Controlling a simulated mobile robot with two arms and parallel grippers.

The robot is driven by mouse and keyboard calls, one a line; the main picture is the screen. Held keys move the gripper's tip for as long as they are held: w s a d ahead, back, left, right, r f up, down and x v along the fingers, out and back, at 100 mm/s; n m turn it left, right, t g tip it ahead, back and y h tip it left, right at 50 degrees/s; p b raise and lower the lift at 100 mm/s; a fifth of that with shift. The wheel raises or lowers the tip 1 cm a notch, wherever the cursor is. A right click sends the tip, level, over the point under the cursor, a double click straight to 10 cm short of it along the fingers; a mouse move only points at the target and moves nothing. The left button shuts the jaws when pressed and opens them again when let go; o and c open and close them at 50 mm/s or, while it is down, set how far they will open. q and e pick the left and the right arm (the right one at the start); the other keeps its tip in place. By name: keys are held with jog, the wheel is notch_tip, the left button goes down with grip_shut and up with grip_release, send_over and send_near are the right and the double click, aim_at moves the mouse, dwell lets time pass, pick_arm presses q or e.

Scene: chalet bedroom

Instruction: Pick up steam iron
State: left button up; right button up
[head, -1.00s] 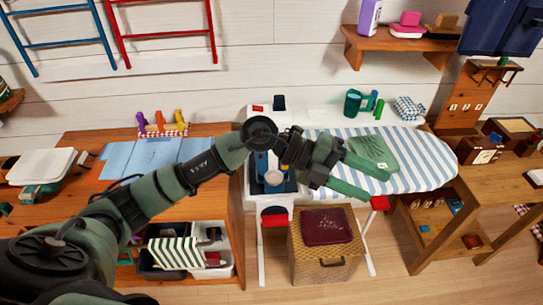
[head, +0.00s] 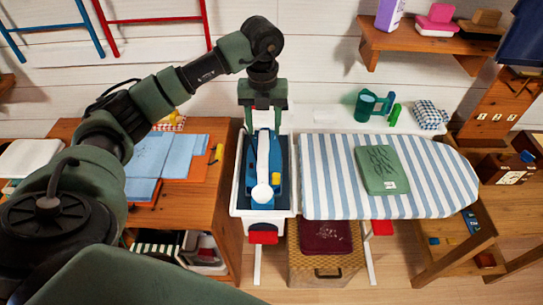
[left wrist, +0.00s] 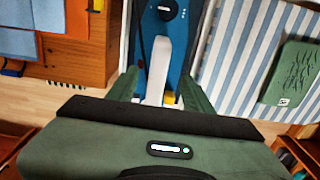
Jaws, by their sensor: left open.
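The steam iron (head: 275,175) is blue with a white handle. It sits in a white-rimmed tray (head: 237,190) at the left end of the striped ironing board. My left gripper (head: 263,122) points down over the iron's far part, open and empty. In the left wrist view, the green fingers (left wrist: 158,88) lie on either side of the iron's white handle (left wrist: 157,68). The blue body of the iron (left wrist: 178,45) shows beyond them. I cannot tell whether the fingers are level with the handle. My right gripper is not in view.
The ironing board (head: 330,185) carries a folded green cloth (head: 382,170). A green watering can-like item (head: 366,105) and a checked cloth (head: 430,115) stand behind it. A wooden desk (head: 190,215) is at left. A wicker basket (head: 305,262) stands below.

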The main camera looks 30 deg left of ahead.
aim_at(263, 142)
pick_arm(q)
jog(key=shift+s+d+f+p, duration=0.1)
jog(key=shift+s+f+p, duration=0.75)
jog(key=shift+f, duration=0.3)
jog(key=f, duration=0.1)
jog(key=f+p, duration=0.1)
jog(key=shift+w+d+f, duration=0.1)
jog(key=shift+w+f, duration=0.25)
jog(key=shift+f, duration=0.65)
jog(key=c, duration=0.9)
grip_shut()
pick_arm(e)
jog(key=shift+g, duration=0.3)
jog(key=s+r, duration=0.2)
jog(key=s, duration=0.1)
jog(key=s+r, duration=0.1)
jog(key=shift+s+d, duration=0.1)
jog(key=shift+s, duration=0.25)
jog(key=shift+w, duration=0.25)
